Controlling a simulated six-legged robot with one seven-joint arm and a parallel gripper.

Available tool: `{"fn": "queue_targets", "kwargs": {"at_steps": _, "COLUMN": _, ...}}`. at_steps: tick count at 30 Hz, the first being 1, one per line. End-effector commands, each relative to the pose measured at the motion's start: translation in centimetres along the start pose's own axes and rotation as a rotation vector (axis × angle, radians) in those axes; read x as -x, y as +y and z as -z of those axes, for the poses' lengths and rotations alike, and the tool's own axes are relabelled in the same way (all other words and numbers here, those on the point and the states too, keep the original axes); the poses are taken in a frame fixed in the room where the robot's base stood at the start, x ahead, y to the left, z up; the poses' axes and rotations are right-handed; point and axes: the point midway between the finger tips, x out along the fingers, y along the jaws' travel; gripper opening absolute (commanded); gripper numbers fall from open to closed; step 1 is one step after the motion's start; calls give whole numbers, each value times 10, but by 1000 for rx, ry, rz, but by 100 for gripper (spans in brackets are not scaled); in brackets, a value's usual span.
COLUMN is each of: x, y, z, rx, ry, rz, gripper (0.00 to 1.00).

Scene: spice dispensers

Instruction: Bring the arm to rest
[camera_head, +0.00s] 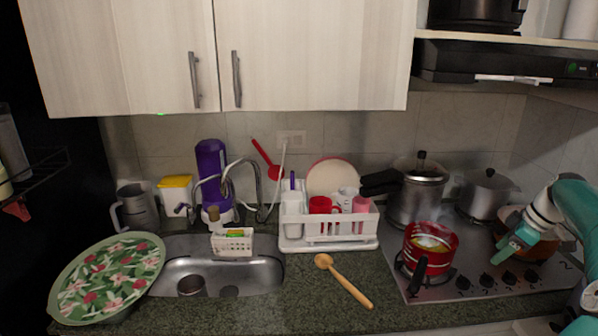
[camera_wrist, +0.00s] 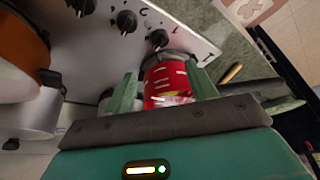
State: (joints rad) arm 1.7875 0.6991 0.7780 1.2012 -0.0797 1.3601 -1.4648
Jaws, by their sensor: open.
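My gripper (camera_head: 508,247) is at the right of the head view, above the stove's right side. In the wrist view its two green fingers (camera_wrist: 166,92) are apart with nothing held between them. The red pot (camera_head: 431,243) with a dark handle sits on the front left burner, to the left of my gripper. It also shows in the wrist view (camera_wrist: 167,78), beyond the fingers, apart from them as far as I can tell.
The stove (camera_head: 470,283) also carries a pressure cooker (camera_head: 417,195), a steel pot (camera_head: 485,197) and an orange-brown pot (camera_head: 540,248) near my gripper. A wooden spoon (camera_head: 345,281) lies on the counter. A white dish rack (camera_head: 330,243) stands behind it. The range hood (camera_head: 500,62) hangs above.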

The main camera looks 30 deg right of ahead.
Motion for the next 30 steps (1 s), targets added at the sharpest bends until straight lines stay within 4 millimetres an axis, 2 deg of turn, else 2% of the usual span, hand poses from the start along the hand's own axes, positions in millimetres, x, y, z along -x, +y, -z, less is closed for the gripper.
{"fn": "queue_targets", "kwargs": {"at_steps": 2, "x": 0, "y": 0, "z": 1, "rx": 1, "ry": -1, "rz": 1, "gripper": 57}}
{"fn": "queue_targets", "kwargs": {"at_steps": 5, "x": -4, "y": -5, "z": 17, "rx": 7, "ry": -17, "rz": 6, "gripper": 57}}
{"fn": "queue_targets", "kwargs": {"at_steps": 8, "x": -13, "y": -20, "z": 56, "rx": 17, "ry": -61, "rz": 15, "gripper": 57}}
{"fn": "queue_targets", "kwargs": {"at_steps": 11, "x": -27, "y": -49, "z": 112, "rx": 24, "ry": -127, "rz": 18, "gripper": 57}}
{"fn": "queue_targets", "kwargs": {"at_steps": 12, "x": -32, "y": -64, "z": 134, "rx": 24, "ry": -156, "rz": 16, "gripper": 57}}
{"fn": "queue_targets", "kwargs": {"at_steps": 15, "x": -43, "y": -104, "z": 182, "rx": 20, "ry": -216, "rz": -3, "gripper": 57}}
{"fn": "queue_targets", "kwargs": {"at_steps": 18, "x": -51, "y": -147, "z": 221, "rx": 11, "ry": -262, "rz": -35, "gripper": 57}}
{"fn": "queue_targets", "kwargs": {"at_steps": 21, "x": -55, "y": -192, "z": 252, "rx": -1, "ry": -291, "rz": -75, "gripper": 57}}
{"fn": "queue_targets", "kwargs": {"at_steps": 24, "x": -56, "y": -239, "z": 275, "rx": -16, "ry": -304, "rz": -120, "gripper": 57}}
{"fn": "queue_targets", "kwargs": {"at_steps": 30, "x": -53, "y": -329, "z": 298, "rx": -58, "ry": -276, "rz": -208, "gripper": 57}}
